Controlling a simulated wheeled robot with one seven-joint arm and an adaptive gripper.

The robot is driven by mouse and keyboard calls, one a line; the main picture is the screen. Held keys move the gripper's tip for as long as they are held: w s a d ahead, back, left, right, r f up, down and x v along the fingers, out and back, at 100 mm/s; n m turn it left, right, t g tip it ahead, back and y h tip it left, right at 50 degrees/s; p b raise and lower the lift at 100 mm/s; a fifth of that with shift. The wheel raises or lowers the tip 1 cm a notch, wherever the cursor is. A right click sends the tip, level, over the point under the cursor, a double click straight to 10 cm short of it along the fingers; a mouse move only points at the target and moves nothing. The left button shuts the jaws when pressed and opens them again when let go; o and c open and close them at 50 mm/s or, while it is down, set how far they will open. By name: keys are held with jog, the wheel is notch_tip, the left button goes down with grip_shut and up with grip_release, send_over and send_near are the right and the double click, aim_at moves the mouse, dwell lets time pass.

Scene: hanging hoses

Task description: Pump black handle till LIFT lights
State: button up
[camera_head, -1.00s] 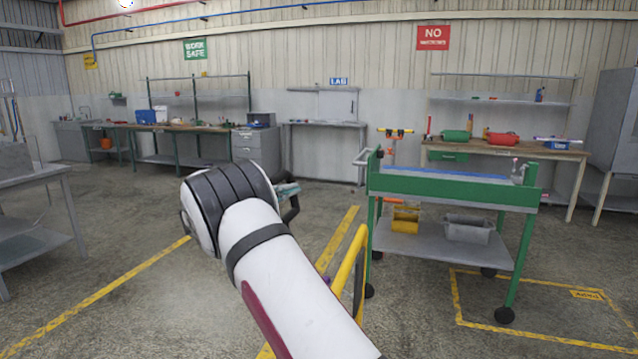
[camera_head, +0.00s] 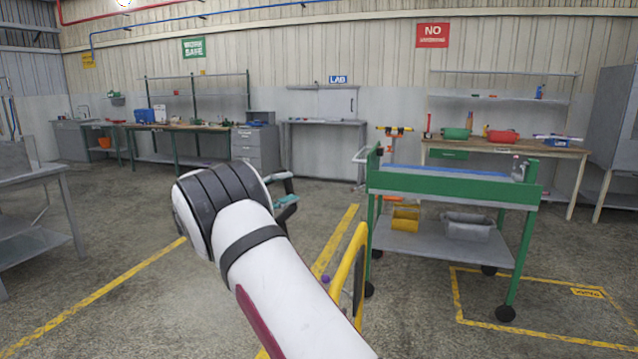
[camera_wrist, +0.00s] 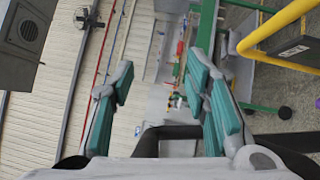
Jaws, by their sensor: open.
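My gripper (camera_wrist: 160,82) is open and empty, with teal pads on both fingers. It also shows in the head view (camera_head: 286,200), partly hidden behind my white wrist. A yellow tube frame (camera_head: 347,265) stands just right of my arm, with a dark part beside it. In the wrist view the yellow tube (camera_wrist: 275,25) is right of my fingers, with a dark labelled block (camera_wrist: 298,52) by it. I cannot make out the black handle for certain, and no LIFT light can be read. Nothing lies between the fingers.
A green cart (camera_head: 455,187) stands right of my arm, holding a yellow bin (camera_head: 405,218) and a grey bin (camera_head: 467,227). A grey table (camera_head: 30,173) is at left. Benches line the back wall. The floor left of my arm is clear.

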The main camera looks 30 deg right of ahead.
jog(key=a+f+b, duration=0.2)
jog(key=a+b, duration=0.1)
jog(key=a, duration=0.4)
jog(key=w+a+f+b, duration=0.1)
jog(key=a+f+b, duration=0.1)
jog(key=a, duration=0.5)
jog(key=shift+b, duration=0.5)
dwell(0.4)
jog(key=shift+w+a, duration=0.1)
dwell(0.4)
jog(key=a+f, duration=0.1)
jog(key=a, duration=1.1)
jog(key=shift+f, duration=0.25)
jog(key=shift+d+r, duration=0.1)
